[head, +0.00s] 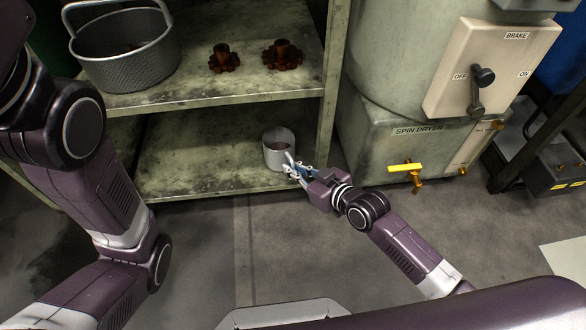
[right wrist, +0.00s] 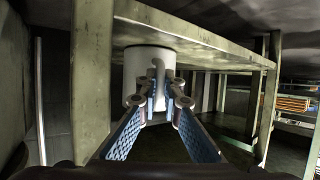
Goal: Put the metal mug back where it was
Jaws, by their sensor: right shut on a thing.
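The metal mug (head: 277,148) is a light grey cylinder at the front right of the lower shelf (head: 200,158), near the shelf post. It looks upright, and its handle points toward my right gripper. My right gripper (head: 292,167) reaches in from the front right and is shut on the mug's handle. In the right wrist view the mug (right wrist: 143,66) is straight ahead between the fingertips (right wrist: 160,90), below the upper shelf board. Whether the mug's base touches the lower shelf cannot be told. My left arm shows at the left, but its gripper is not in view.
A grey metal basket (head: 125,62) and two rusty gear-like parts (head: 223,58) (head: 283,54) sit on the upper shelf. The shelf post (head: 333,80) stands just right of the mug. The spin dryer (head: 400,135) with a yellow-handled valve (head: 405,167) is farther right. The lower shelf's left part is clear.

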